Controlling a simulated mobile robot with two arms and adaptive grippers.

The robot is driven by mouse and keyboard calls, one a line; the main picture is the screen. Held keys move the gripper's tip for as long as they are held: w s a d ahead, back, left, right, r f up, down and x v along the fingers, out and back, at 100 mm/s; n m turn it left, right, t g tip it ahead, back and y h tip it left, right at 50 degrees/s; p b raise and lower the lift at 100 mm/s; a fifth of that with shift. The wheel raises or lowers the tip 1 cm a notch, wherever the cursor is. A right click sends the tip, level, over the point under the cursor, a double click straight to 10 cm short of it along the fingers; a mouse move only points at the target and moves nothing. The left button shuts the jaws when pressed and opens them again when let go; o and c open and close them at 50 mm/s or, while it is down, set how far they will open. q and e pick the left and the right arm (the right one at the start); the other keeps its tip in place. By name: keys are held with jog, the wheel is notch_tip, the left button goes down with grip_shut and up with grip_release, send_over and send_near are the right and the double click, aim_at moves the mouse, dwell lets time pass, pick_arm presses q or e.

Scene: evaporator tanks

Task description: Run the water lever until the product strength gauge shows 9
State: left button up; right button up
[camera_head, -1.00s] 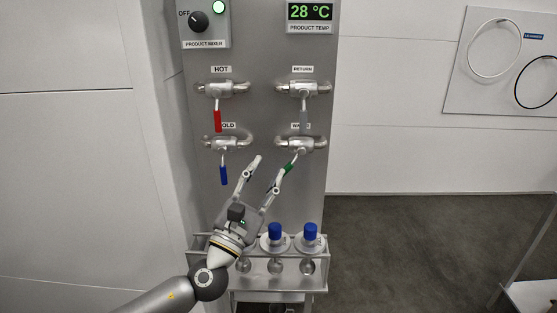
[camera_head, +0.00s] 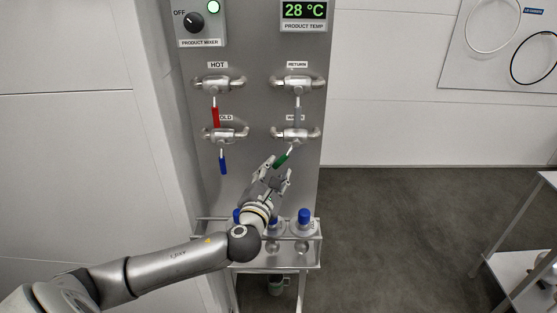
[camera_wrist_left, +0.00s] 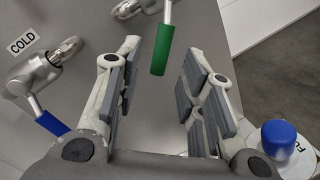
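The water lever, with a green handle (camera_head: 281,160), hangs tilted down and to the left from its valve (camera_head: 295,134). The valve's label is partly hidden. In the left wrist view the green handle (camera_wrist_left: 162,48) lies in the space between the finger ends, with a gap on each side. My left gripper (camera_head: 277,171) is open and empty just below the handle in the head view; it also shows in the left wrist view (camera_wrist_left: 160,75). My right gripper is not in view. The product strength gauge is not in view.
The blue cold lever (camera_head: 223,164) hangs left of my gripper, the red hot lever (camera_head: 215,117) above it. The grey return lever (camera_head: 297,115) hangs above the water valve. A rack (camera_head: 316,252) with blue-capped bottles (camera_head: 304,217) stands below. The product temperature display (camera_head: 304,11) reads 28 °C.

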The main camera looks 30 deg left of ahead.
aim_at(278, 166)
pick_arm(q)
jog(key=shift+p+x, duration=0.4)
jog(key=shift+x, duration=1.9)
grip_shut()
